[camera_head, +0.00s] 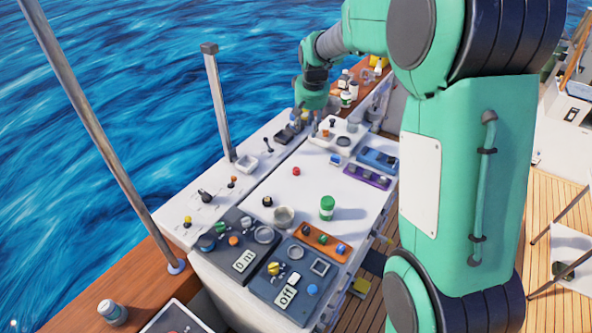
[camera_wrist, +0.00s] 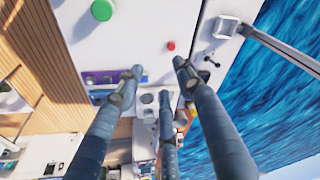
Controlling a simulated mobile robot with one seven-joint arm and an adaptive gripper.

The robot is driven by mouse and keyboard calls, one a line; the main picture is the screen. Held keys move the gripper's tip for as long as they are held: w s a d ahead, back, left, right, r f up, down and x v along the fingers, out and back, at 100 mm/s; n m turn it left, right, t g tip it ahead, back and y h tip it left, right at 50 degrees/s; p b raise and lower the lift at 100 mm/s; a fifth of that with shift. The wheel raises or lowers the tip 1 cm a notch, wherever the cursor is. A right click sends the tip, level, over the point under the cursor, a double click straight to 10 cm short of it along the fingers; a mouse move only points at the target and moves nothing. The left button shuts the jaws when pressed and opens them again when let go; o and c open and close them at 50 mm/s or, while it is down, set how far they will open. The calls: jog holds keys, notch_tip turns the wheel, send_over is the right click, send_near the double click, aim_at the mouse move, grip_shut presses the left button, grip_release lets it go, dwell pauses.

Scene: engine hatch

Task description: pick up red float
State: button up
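A small red round object, which looks like the red float, lies on the white console top (camera_head: 325,180). It is the red float (camera_head: 296,171) near the middle of the head view, and the float also shows in the wrist view (camera_wrist: 171,45), just above the fingertips. My gripper (camera_wrist: 156,82) has its three fingers spread apart with nothing between them. In the head view my gripper (camera_head: 312,117) is over the far part of the console, beyond the float and apart from it. Its fingertips are small and hard to make out there.
A green cylinder (camera_head: 327,208) and a grey cup (camera_head: 284,216) stand nearer than the float. A black knob (camera_head: 267,201) is to its left and a purple switch panel (camera_head: 367,175) to its right. Bottles (camera_head: 345,98) stand at the far end. A metal post (camera_head: 219,103) rises at the left.

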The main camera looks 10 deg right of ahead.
jog(key=w+f+p, duration=0.2)
jog(key=w+f, duration=0.5)
jog(key=f, duration=0.4)
jog(key=w+f+g+p, duration=0.1)
jog(key=w+f, duration=0.7)
jog(key=f, duration=0.3)
jog(key=shift+w+a+f+p, duration=0.15)
jog(key=shift+f+p, duration=0.1)
jog(key=shift+p, duration=0.15)
jog(key=shift+f, duration=0.15)
send_over(296, 169)
jog(key=shift+s+f+p, duration=0.15)
jog(key=shift+s+f, duration=0.05)
jog(key=shift+f, duration=1.85)
jog(key=shift+s+f+p, duration=0.15)
jog(key=shift+f, duration=1.9)
jog(key=shift+f, duration=0.15)
jog(key=shift+w+f+p, duration=0.2)
jog(key=shift+f, duration=1)
jog(key=shift+w+f+p, duration=0.2)
jog(key=shift+f, duration=1)
